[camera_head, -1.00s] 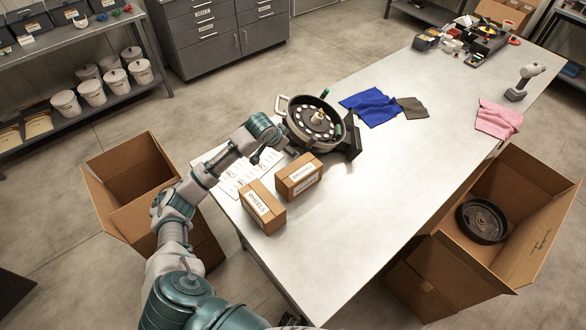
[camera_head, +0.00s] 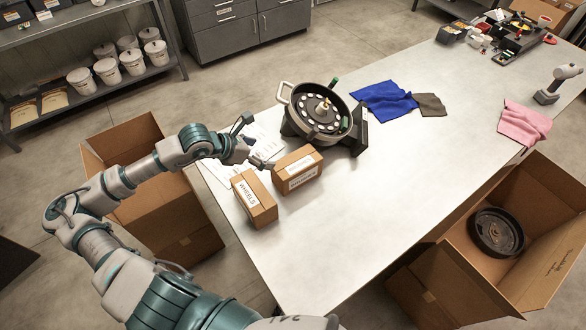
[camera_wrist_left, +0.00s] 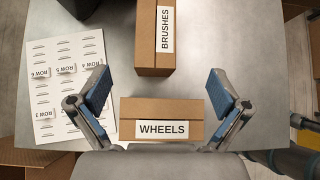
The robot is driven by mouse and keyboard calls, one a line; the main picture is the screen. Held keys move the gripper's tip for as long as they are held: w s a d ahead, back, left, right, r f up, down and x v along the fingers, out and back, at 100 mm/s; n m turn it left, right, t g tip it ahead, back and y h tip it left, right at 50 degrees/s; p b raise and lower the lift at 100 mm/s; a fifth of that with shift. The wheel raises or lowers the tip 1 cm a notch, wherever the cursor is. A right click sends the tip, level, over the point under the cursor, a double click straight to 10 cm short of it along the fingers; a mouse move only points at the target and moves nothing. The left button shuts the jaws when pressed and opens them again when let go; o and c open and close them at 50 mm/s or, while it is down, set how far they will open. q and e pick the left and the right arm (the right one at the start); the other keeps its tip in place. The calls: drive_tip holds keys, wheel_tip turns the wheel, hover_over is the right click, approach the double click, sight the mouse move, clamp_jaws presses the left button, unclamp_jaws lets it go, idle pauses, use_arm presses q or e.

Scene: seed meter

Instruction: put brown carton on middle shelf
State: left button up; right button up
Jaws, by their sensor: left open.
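Two brown cartons lie side by side near the table's left edge. The one labelled WHEELS (camera_head: 257,204) is nearer; the other (camera_head: 297,175) reads BRUSHES in the left wrist view (camera_wrist_left: 155,60). My left gripper (camera_head: 256,143) is open and empty, above the table beyond the cartons in the head view. In the left wrist view the WHEELS carton (camera_wrist_left: 160,108) shows between the spread fingers (camera_wrist_left: 160,90), apart from them. A grey shelf rack (camera_head: 120,88) stands at the upper left, with buckets on its lower shelf. My right gripper is out of view.
A round seed meter (camera_head: 320,112) stands on the table (camera_head: 350,225) behind the cartons, beside printed sheets (camera_wrist_left: 62,85). Blue (camera_head: 385,101) and pink (camera_head: 525,122) cloths lie farther off. Open boxes stand left (camera_head: 125,140) and right (camera_head: 545,240) of the table.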

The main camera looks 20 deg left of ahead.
use_arm(q)
drive_tip(key=p, duration=0.3)
approach(295, 162)
drive_tip(key=shift+w+d+f+y, duration=0.2)
drive_tip(key=shift+w+d+f, duration=0.1)
drive_tip(key=shift+w+f, duration=0.25)
drive_tip(key=shift+w+d+f+y, duration=0.2)
drive_tip(key=shift+w+d+f, duration=0.1)
drive_tip(key=shift+w, duration=0.35)
drive_tip(key=shift+w+d+f, duration=0.25)
drive_tip(key=shift+d+f, duration=0.1)
drive_tip(key=shift+f, duration=0.05)
drive_tip(key=x, duration=0.2)
drive_tip(key=p+x, duration=0.1)
drive_tip(key=x, duration=0.1)
drive_tip(key=shift+s+d+f, duration=0.1)
drive_tip(key=shift+d+f, duration=0.2)
drive_tip(key=shift+f, duration=0.3)
drive_tip(key=shift+a, duration=0.15)
drive_tip(key=c, duration=1.5)
drive_tip(key=shift+c, duration=0.7)
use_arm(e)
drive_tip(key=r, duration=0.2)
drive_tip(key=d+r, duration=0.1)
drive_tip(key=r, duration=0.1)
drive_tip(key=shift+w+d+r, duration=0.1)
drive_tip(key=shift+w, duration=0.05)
